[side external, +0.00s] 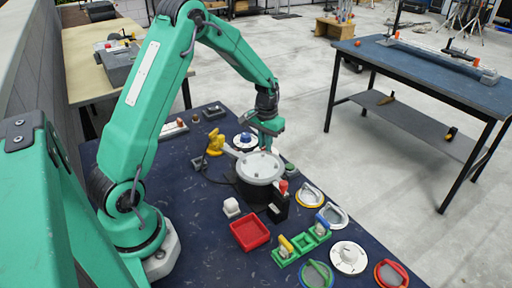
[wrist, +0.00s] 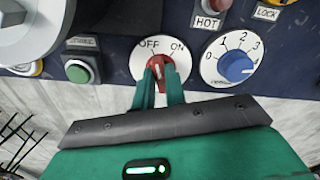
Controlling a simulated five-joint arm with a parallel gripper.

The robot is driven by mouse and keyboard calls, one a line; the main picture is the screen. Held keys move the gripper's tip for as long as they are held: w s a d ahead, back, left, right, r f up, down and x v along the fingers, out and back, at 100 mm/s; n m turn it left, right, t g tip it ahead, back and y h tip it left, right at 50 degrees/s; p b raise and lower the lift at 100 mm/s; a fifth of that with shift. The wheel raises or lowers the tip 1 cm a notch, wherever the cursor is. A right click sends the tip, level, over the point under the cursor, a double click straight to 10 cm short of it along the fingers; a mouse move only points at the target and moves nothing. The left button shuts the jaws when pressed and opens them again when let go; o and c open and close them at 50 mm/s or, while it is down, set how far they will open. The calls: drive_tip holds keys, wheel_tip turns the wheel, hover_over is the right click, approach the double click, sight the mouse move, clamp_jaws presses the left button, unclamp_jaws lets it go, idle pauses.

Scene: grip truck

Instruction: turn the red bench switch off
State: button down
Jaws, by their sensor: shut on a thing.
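The red bench switch (wrist: 159,72) sits on a round white plate (wrist: 143,66) marked OFF at upper left and ON at upper right, in the wrist view. A pale mark on the switch points roughly up, between the two words. My gripper (wrist: 162,85) is shut on the red switch, one finger on each side of it. In the side view my gripper (side external: 268,130) reaches down over the bench (side external: 185,204) behind the round grey pot, and the switch is hidden there.
A blue numbered dial (wrist: 236,66) is close on the right in the wrist view, a green button (wrist: 77,71) on the left. The grey pot (side external: 260,167) stands close to my gripper. A red tray (side external: 250,233) and several handles lie toward the front.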

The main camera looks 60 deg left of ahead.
drive_tip(key=shift+d+n, duration=0.1)
drive_tip(key=shift+n, duration=1)
drive_tip(key=c, duration=1.4)
unclamp_jaws()
drive_tip(key=shift+c, duration=0.2)
drive_tip(key=shift+r, duration=0.1)
wheel_tip(320, 180, up, 7)
drive_tip(key=shift+r, duration=0.35)
